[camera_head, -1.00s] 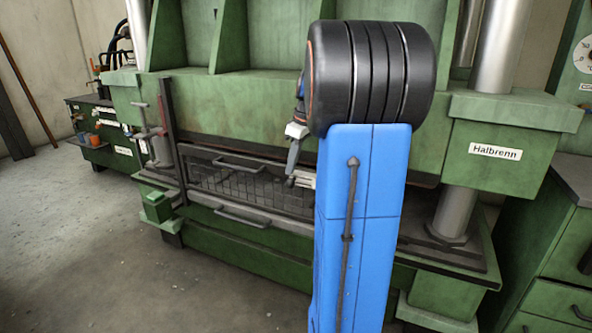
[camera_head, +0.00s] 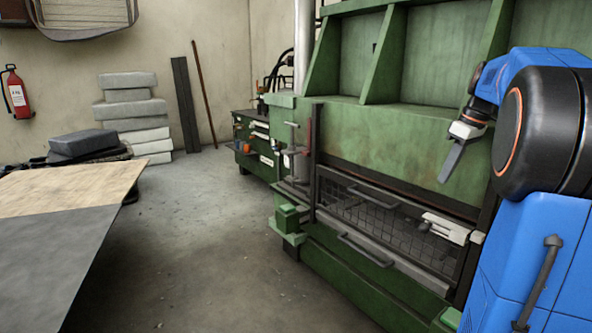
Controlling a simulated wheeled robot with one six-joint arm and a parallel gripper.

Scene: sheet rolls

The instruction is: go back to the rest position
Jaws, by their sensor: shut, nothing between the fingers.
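My gripper (camera_head: 446,176) hangs from my blue and black arm at the right of the head view. Its dark grey fingers point down and to the left, and they look closed together with nothing held. It shows in front of the big green machine (camera_head: 375,141), apart from the pale fitting (camera_head: 446,228) lower down. The arm is folded above its blue column, and its far side is hidden.
A table with a wooden board (camera_head: 75,190) and a dark sheet stands at left. Behind it are stacked grey blocks (camera_head: 133,122) and a fire extinguisher (camera_head: 17,94). A green cabinet (camera_head: 252,150) stands farther back. The floor (camera_head: 205,230) between is clear.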

